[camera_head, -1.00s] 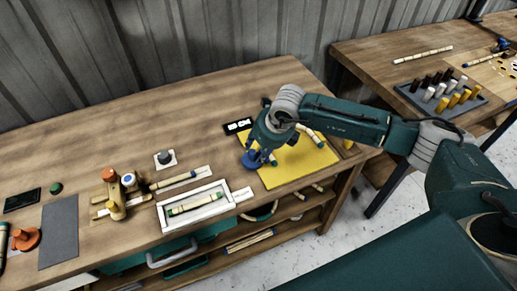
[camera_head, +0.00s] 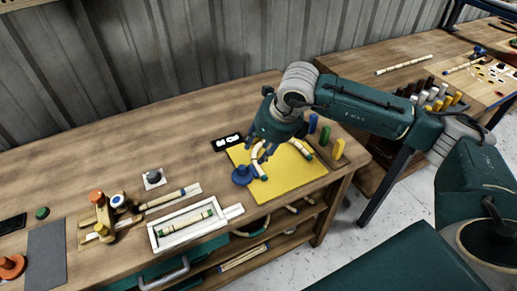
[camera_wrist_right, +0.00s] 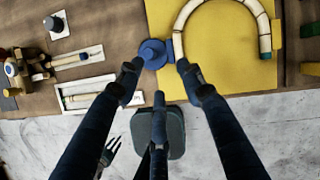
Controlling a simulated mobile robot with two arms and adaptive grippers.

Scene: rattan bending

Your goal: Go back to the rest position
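My right gripper (camera_head: 263,157) hangs over the left part of a yellow board (camera_head: 290,180). Its fingers are spread in the right wrist view (camera_wrist_right: 160,72), with nothing between them. A bent rattan arch (camera_head: 302,149) lies on the board, partly hidden by the gripper in the head view. It shows as a pale U in the right wrist view (camera_wrist_right: 222,5). A blue round knob (camera_head: 242,175) sits at the board's left edge, beside the fingertips. My left gripper is outside the head view; a dark pronged shape low in the right wrist view may be it.
A white tray (camera_head: 161,244) with a rattan piece, a wooden jig (camera_head: 97,199) and a grey mat (camera_head: 46,262) stand to the left. Blue, green and yellow posts stand at the board's right. A second table (camera_head: 360,64) is at the back right.

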